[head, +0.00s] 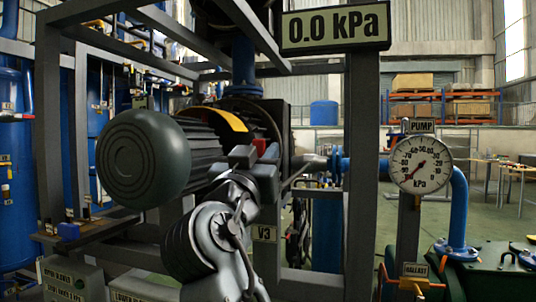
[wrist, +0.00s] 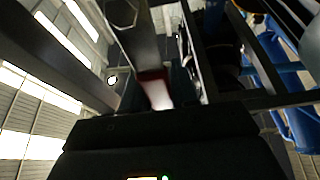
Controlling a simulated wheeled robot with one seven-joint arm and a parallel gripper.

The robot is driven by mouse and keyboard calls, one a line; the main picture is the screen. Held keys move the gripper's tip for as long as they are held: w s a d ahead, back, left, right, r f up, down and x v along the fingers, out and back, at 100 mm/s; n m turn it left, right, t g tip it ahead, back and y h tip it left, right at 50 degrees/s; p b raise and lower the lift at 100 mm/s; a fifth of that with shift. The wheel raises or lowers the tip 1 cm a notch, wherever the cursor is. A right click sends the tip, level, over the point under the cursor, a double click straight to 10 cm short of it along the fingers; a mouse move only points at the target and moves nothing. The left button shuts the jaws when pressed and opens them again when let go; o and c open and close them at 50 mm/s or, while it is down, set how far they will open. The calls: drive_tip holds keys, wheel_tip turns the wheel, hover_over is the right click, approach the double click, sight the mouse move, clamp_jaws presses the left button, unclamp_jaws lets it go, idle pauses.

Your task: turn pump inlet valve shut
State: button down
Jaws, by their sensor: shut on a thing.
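My gripper (head: 255,160) is at the pipe run above the V3 tag (head: 264,233), in the middle of the head view. It is shut on a small red valve handle (head: 260,146), which shows just past the dark fingers. In the wrist view the red handle (wrist: 153,74) sits between the two fingers, with a pale, bright face. The valve body and most of the handle are hidden behind my gripper, so I cannot tell the handle's exact angle.
A large dark rounded motor (head: 143,158) stands just left of my arm. Grey frame posts (head: 361,170) rise close on the right. A display (head: 335,26) reads 0.0 kPa. The PUMP gauge (head: 421,164) stands at right, above the BALLAST tag (head: 415,270).

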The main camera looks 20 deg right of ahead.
drive_tip(key=shift+w+a+f+n, duration=0.1)
drive_tip(key=shift+a+n, duration=0.1)
drive_tip(key=shift+n, duration=0.1)
drive_tip(key=c, duration=1)
unclamp_jaws()
drive_tip(key=shift+o, duration=0.2)
drive_tip(key=b+v, duration=0.1)
drive_tip(key=v, duration=0.6)
drive_tip(key=shift+s+a, duration=0.15)
drive_tip(key=shift+s, duration=0.2)
drive_tip(key=shift+f, duration=0.1)
